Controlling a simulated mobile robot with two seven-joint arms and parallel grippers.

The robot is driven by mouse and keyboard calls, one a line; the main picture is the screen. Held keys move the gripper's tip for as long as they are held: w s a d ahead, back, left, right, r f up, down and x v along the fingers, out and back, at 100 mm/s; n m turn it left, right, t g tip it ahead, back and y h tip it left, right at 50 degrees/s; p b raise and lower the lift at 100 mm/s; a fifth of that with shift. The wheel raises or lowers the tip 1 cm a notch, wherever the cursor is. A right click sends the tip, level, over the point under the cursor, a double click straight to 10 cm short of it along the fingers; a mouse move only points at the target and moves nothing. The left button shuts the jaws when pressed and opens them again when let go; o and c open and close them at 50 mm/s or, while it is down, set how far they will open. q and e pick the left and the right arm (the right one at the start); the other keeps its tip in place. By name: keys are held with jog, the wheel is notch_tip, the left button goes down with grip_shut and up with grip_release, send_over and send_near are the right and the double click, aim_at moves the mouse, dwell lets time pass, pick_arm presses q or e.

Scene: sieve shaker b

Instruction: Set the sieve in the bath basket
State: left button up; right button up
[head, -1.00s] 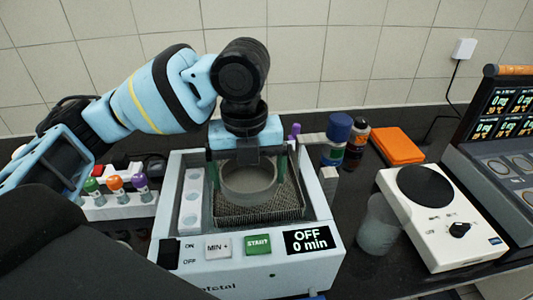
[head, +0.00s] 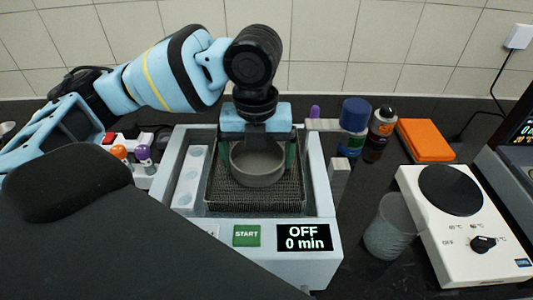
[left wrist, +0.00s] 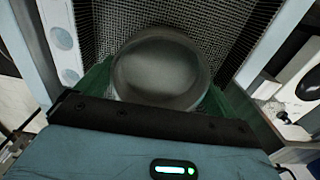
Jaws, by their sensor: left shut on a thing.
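The sieve (head: 257,165), a round grey metal ring, is inside the mesh bath basket (head: 255,203) of the white bath (head: 327,235). My left gripper (head: 257,150) reaches down from above and is shut on the sieve, with its green fingers on either side. In the left wrist view the sieve (left wrist: 160,68) sits between the fingers with the basket mesh (left wrist: 115,22) under and around it. I cannot tell whether the sieve's base touches the basket floor. The bath's display reads OFF, 0 min. My right gripper is not in view.
A hot plate (head: 470,235) and a clear beaker (head: 390,228) stand right of the bath. Two bottles (head: 354,127) and an orange box (head: 425,140) are behind. Capped tubes (head: 143,158) stand at the left. A dark counter strip beside the bath is clear.

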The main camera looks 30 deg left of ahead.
aim_at(257, 164)
pick_arm(q)
jog(key=shift+s+r, duration=0.15)
jog(key=shift+s, duration=0.15)
jog(key=shift+w+a, duration=0.25)
jog(key=shift+w, duration=0.1)
jog(key=shift+w+f, duration=0.15)
jog(key=shift+f, duration=0.1)
jog(key=o, duration=0.7)
jog(key=shift+s+r, duration=0.1)
jog(key=shift+s, duration=0.1)
jog(key=shift+w+r, duration=0.1)
jog(key=shift+r, duration=0.3)
jog(key=shift+r+p, duration=0.9)
jog(key=shift+r, duration=4.8)
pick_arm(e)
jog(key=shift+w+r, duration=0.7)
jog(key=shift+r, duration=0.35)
